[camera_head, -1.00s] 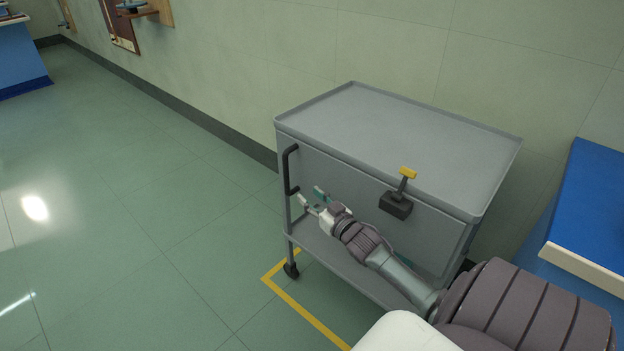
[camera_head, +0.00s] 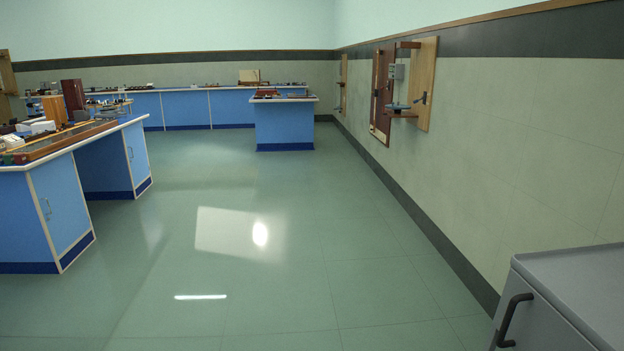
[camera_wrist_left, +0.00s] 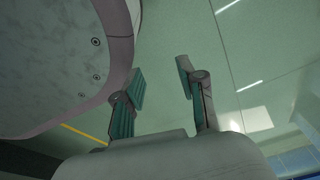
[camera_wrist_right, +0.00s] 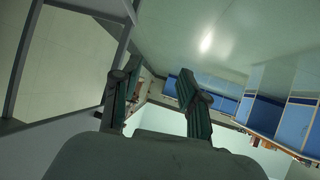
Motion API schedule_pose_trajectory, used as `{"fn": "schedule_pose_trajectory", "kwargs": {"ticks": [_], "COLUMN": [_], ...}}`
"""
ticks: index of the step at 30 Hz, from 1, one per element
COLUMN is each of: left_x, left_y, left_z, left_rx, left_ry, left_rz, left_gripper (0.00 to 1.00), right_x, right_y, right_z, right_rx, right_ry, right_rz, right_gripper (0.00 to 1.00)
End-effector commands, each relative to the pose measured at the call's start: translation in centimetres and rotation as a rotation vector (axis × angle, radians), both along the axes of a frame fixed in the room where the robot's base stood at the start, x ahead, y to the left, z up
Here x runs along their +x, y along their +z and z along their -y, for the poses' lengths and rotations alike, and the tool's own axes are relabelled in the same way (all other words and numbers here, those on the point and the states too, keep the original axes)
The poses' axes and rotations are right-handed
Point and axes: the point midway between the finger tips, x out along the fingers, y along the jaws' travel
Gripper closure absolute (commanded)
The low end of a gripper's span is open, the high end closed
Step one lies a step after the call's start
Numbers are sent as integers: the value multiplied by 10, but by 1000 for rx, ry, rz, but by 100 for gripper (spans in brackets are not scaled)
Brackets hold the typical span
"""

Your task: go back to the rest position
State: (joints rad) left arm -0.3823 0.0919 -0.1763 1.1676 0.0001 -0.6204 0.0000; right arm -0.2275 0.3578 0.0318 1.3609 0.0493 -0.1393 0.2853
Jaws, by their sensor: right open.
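Neither of my arms shows in the head view. In the left wrist view my left gripper (camera_wrist_left: 161,80) has its two fingers spread apart with nothing between them, above the green floor. A large rounded pale panel, which looks like part of my own body, fills the left of that view close to one finger. In the right wrist view my right gripper (camera_wrist_right: 157,76) is open and empty. The fingers stand apart, with the room behind them.
A grey cart (camera_head: 584,288) with a black handle (camera_head: 510,320) stands at the lower right. Blue benches with instruments stand at the left (camera_head: 62,205) and at the back (camera_head: 180,108). A wooden wall fixture (camera_head: 425,85) hangs at the right. The floor (camera_head: 270,250) between is clear.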

Motion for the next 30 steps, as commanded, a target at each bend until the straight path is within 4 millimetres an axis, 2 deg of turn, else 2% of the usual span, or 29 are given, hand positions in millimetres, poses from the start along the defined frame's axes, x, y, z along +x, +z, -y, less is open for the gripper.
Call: {"fn": "schedule_pose_trajectory", "kwargs": {"ticks": [1, 3, 6, 9, 12, 21, 22, 30], "left_x": [0, 0, 0, 0, 0, 0, -7, -54], "left_y": [0, 0, 0, 0, 0, 0, 12, 36], "left_z": [0, 0, 0, 0, 0, 0, -1, -10], "left_rx": [0, 0, 0, 0, 0, 0, 1, 6], "left_ry": [0, 0, 0, 0, 0, 0, -1, -8], "left_rz": [0, 0, 0, 0, 0, 0, -8, -38], "left_gripper": [60, 60, 60, 60, 60, 60, 60, 60], "right_x": [-23, -55, -103, -145, -183, -280, -281, -327], "right_y": [-32, -69, -113, -144, -165, -200, -188, -163], "right_z": [-18, -42, -78, -108, -135, -201, -195, -186], "right_rx": [6, 6, 5, 8, 9, 18, 14, 10], "right_ry": [9, 28, 69, 109, 150, 273, 269, 270], "right_rz": [-93, -215, -383, -518, -629, -894, -891, -915], "right_gripper": [57, 57, 57, 57, 57, 57, 57, 57]}}
